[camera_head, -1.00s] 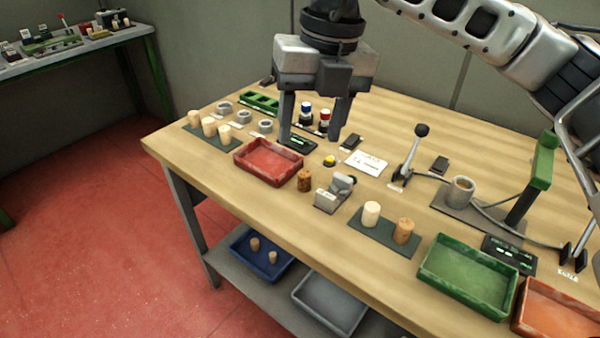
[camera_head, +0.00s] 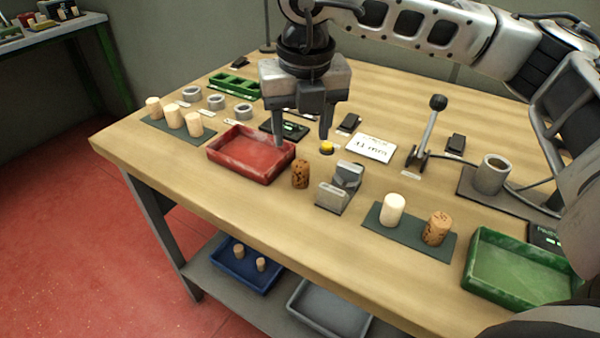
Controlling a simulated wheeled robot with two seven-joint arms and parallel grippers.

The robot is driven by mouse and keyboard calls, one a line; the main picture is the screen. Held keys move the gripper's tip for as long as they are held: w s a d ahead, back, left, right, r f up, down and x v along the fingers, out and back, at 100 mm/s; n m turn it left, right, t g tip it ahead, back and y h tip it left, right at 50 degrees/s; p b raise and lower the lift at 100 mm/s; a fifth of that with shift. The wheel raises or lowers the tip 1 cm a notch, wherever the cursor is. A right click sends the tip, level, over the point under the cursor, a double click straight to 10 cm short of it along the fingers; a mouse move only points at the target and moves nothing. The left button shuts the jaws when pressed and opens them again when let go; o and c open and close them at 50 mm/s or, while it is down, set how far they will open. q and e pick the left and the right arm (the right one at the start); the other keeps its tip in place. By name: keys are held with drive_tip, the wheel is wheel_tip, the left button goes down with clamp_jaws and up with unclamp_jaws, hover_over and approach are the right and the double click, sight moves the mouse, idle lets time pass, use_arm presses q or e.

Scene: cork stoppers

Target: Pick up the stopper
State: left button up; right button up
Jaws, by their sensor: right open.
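A speckled brown cork stopper (camera_head: 300,174) stands upright on the wooden table (camera_head: 240,196), between the red tray and a grey metal fixture. My right gripper (camera_head: 301,138) points down with its two fingers apart and nothing between them. In the picture its fingertips are just above and behind this stopper, not around it. A pale stopper (camera_head: 392,210) and a brown cork stopper (camera_head: 437,229) stand on a dark mat to the right. Three pale stoppers (camera_head: 174,115) stand on another dark mat at the left. My left gripper is out of view.
The red tray (camera_head: 222,167) is close to the gripper's left finger. The grey fixture (camera_head: 334,195) is right of the lone stopper. A lever (camera_head: 429,130), a grey cup (camera_head: 491,176) and a green tray (camera_head: 477,286) are further right. The table's front strip is clear.

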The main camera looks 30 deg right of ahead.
sight(301, 163)
drive_tip(key=f, duration=0.6)
drive_tip(key=w+f, duration=0.1)
drive_tip(key=f, duration=0.1)
drive_tip(key=shift+d+f+p, duration=0.25)
drive_tip(key=shift+f+p, duration=0.1)
drive_tip(key=shift+f, duration=0.05)
drive_tip(key=c, duration=1)
